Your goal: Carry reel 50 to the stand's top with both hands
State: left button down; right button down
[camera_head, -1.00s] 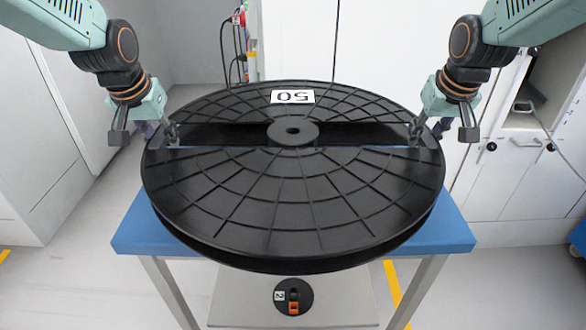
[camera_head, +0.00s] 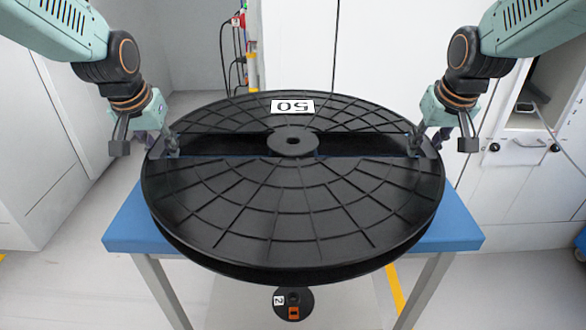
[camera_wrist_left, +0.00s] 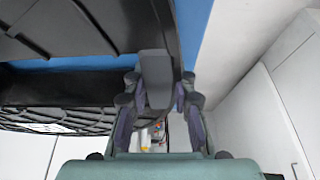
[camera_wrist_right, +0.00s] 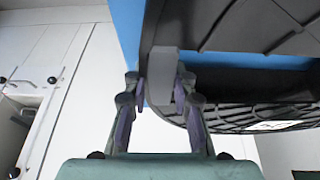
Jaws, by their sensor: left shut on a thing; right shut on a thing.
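Reel 50, a large black ribbed disc (camera_head: 290,205) with a white "50" label and a round hub, fills the middle of the head view. It lies flat over the blue top of a table-like stand (camera_head: 462,232); I cannot tell if it touches. My left gripper (camera_head: 168,146) is shut on the reel's left edge at the end of its slot. My right gripper (camera_head: 418,145) is shut on the right edge, opposite. The left wrist view shows the left fingers (camera_wrist_left: 160,95) around a rim piece; the right wrist view shows the right fingers (camera_wrist_right: 162,92) likewise.
A small black reel labelled 2 (camera_head: 293,303) with an orange part lies low under the stand's front. Cables (camera_head: 232,60) hang at the back wall. White cabinets stand left and right (camera_head: 518,180). Floor shows on both sides.

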pick_arm(q)
jog(key=shift+f+b, duration=0.55)
jog(key=shift+f, duration=0.05)
pick_arm(e)
jog(key=shift+w+f, duration=0.1)
jog(key=shift+f, duration=0.45)
pick_arm(q)
jog(key=c, duration=1.1)
grip_release()
jog(key=shift+s, duration=0.1)
pick_arm(e)
jog(key=c, duration=1.1)
grip_release()
pick_arm(q)
jog(key=v, duration=1.1)
jog(key=shift+s+r, duration=0.15)
jog(key=shift+r, duration=0.35)
pick_arm(e)
jog(key=v, duration=1.2)
jog(key=shift+s, duration=0.2)
